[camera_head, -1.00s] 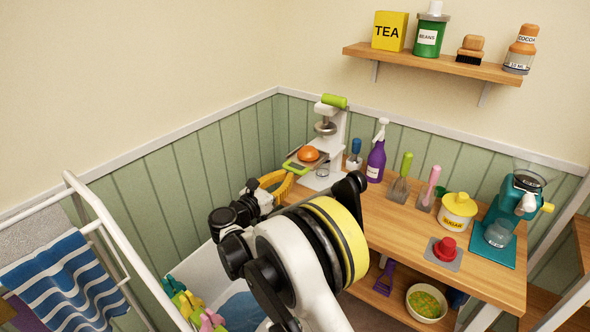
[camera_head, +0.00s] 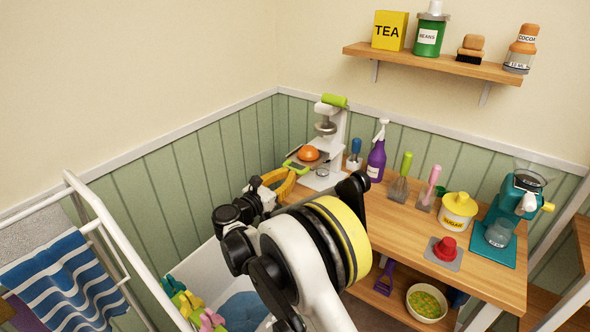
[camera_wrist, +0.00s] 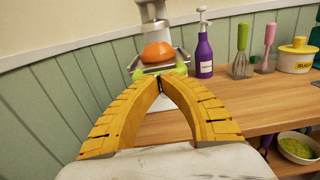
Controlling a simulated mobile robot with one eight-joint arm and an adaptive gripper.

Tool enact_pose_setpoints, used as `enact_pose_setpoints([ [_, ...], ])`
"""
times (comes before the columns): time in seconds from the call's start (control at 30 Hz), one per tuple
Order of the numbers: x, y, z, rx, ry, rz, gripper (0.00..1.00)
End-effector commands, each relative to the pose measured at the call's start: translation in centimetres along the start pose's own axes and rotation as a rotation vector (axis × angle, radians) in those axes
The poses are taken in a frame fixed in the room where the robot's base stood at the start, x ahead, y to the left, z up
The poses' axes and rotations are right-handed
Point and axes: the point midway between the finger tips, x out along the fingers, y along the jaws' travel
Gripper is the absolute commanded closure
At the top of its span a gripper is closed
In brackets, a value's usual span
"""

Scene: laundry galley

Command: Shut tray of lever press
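The lever press (camera_head: 334,135) is white with a green lever grip and stands at the left end of the wooden counter. Its tray (camera_head: 318,156) is grey with a green handle (camera_head: 293,166), carries an orange fruit-like ball (camera_head: 309,153), and sticks out to the left of the press body. My gripper (camera_head: 291,174) is just below and beside this handle. In the wrist view, the yellow fingers meet at their tips (camera_wrist: 160,81) with nothing seen between them. The tips overlap the middle of the green handle (camera_wrist: 178,70); whether they touch it I cannot tell.
A purple spray bottle (camera_head: 376,161), whisk (camera_head: 399,188), pink-handled tool (camera_head: 429,188), sugar jar (camera_head: 459,210) and teal grinder (camera_head: 503,220) stand along the counter (camera_head: 400,213). A drying rack (camera_head: 108,226) is at the left. The green wall is close behind the press.

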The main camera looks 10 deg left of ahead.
Motion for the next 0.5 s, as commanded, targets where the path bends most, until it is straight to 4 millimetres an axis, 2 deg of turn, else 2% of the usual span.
enact_pose_setpoints([
  [0.5,0.90,-0.05,0.01,0.000,0.000,-0.002,1.00],
])
